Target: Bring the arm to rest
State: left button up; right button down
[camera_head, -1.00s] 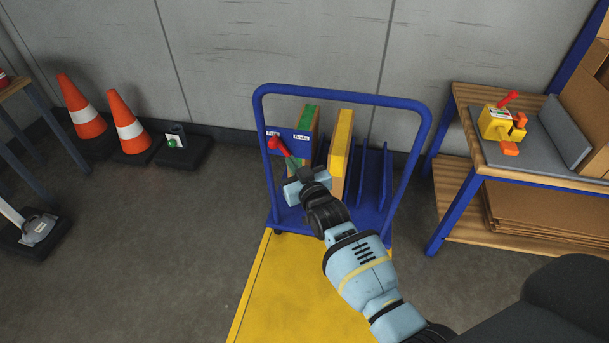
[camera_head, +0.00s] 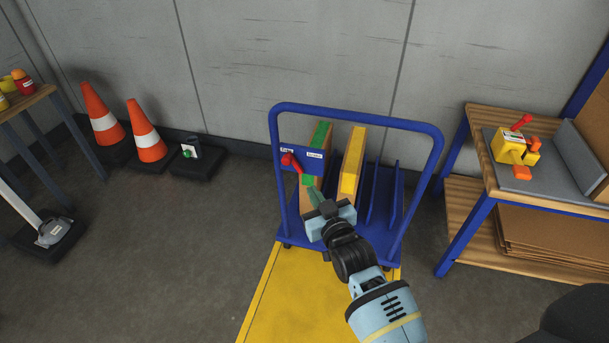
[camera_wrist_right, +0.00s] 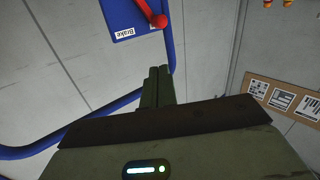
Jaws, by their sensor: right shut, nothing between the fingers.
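My right gripper (camera_head: 314,192) is in front of the blue cart (camera_head: 438,160), its closed fingers pointing toward the cart's upper left. It is shut and empty. Its two fingers lie together in the right wrist view (camera_wrist_right: 157,88). A red lever (camera_head: 291,161) on a blue brake panel (camera_head: 306,156) is beyond the fingertips. The lever also shows at the top of the right wrist view (camera_wrist_right: 152,15), apart from the fingers. My left gripper is not in view.
The cart holds a green-edged panel (camera_head: 321,135) and a yellow-edged panel (camera_head: 352,162) upright. A wooden bench (camera_head: 470,204) with a yellow device (camera_head: 514,147) stands at the right. Traffic cones (camera_head: 147,138) stand at the left. Yellow floor marking (camera_head: 290,300) lies in front.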

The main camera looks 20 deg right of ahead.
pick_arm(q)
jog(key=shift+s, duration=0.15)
pick_arm(e)
jog(key=shift+f, duration=0.1)
